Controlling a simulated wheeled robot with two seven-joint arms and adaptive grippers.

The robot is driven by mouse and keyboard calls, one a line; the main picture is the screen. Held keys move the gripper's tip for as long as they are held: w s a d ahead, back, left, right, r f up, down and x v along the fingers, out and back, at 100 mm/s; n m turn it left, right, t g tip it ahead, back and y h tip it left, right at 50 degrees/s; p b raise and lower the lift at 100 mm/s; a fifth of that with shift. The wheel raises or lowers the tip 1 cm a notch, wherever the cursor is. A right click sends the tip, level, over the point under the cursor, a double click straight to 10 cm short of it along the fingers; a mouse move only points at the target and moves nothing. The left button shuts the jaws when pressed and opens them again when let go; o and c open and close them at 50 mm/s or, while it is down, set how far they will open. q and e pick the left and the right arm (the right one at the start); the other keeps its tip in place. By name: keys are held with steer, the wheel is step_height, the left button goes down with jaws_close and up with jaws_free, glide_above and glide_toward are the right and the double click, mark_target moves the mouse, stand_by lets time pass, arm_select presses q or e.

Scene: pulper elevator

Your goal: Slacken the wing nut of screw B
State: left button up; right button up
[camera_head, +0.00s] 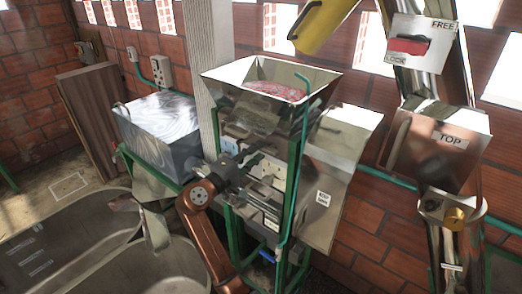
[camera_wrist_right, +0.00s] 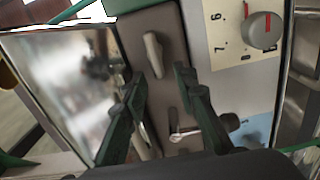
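My right gripper (camera_head: 250,157) is at the front of the pulper (camera_head: 262,118), below its hopper. In the right wrist view its two dark fingers (camera_wrist_right: 161,76) are apart with nothing held between them. A pale, elongated wing nut (camera_wrist_right: 153,54) stands on the brown plate (camera_wrist_right: 165,25) just beyond the fingertips. A second small metal wing piece (camera_wrist_right: 184,134) lies lower, between the fingers and near the right one. I cannot read a letter marking either as screw B. In the head view the gripper and forearm hide the screws. My left gripper is not in view.
A grey dial (camera_wrist_right: 261,30) on a numbered plate is right of the fingers. Green frame posts (camera_head: 292,190) flank the pulper. A metal box (camera_head: 160,130) stands left, tanks (camera_head: 75,235) lower left. The elevator box labelled TOP (camera_head: 440,150) is right.

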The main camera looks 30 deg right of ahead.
steer(key=v, duration=1)
steer(key=shift+d, duration=0.15)
